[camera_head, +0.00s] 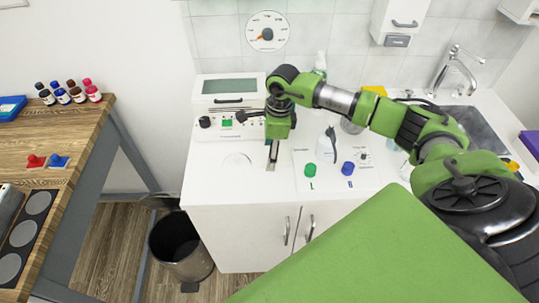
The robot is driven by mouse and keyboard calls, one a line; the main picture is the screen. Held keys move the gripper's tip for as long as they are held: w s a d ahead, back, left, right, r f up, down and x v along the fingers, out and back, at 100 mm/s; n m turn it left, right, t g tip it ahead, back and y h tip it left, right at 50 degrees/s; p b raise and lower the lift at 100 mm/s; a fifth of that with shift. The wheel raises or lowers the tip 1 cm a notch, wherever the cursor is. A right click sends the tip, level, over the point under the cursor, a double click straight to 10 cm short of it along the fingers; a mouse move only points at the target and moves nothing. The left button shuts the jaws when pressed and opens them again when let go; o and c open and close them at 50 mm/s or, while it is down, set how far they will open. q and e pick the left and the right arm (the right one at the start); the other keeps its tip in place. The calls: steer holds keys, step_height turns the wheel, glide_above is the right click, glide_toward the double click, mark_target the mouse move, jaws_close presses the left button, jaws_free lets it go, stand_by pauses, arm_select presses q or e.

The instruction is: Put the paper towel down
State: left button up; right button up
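I cannot make out a paper towel in this view. My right arm comes in from the right, and my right gripper (272,156) points down over the white counter (215,180), left of the white sheet. Its fingers are small and seen edge-on, so I cannot tell whether they are open or hold anything. My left gripper is not in view.
A white sheet (325,182) bears a green cap (310,170) and a blue cap (347,168). A white device (228,88) stands behind the gripper. A sink (478,125) lies right. A dark bin (181,245) stands on the floor. A wooden table (60,130) with small bottles is left.

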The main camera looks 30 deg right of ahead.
steer(key=c, duration=0.4)
steer(key=shift+c, duration=0.2)
steer(key=shift+r, duration=0.1)
steer(key=shift+r+b, duration=0.6)
steer(key=shift+b, duration=0.1)
steer(key=shift+w+r+b, duration=0.1)
steer(key=shift+r+b, duration=0.45)
steer(key=shift+r, duration=0.2)
steer(key=s+a+r+b, duration=0.45)
steer(key=a+r, duration=0.55)
steer(key=a, duration=0.3)
steer(key=s+f+n+g, duration=0.1)
steer(key=s+n, duration=0.4)
steer(key=n, duration=0.7)
steer(key=s+f+n+g+h, duration=0.1)
steer(key=s+n, duration=0.4)
steer(key=n, duration=0.7)
steer(key=shift+s+a+f+p, duration=0.2)
steer(key=shift+a+f+p, duration=0.15)
steer(key=shift+f, duration=0.4)
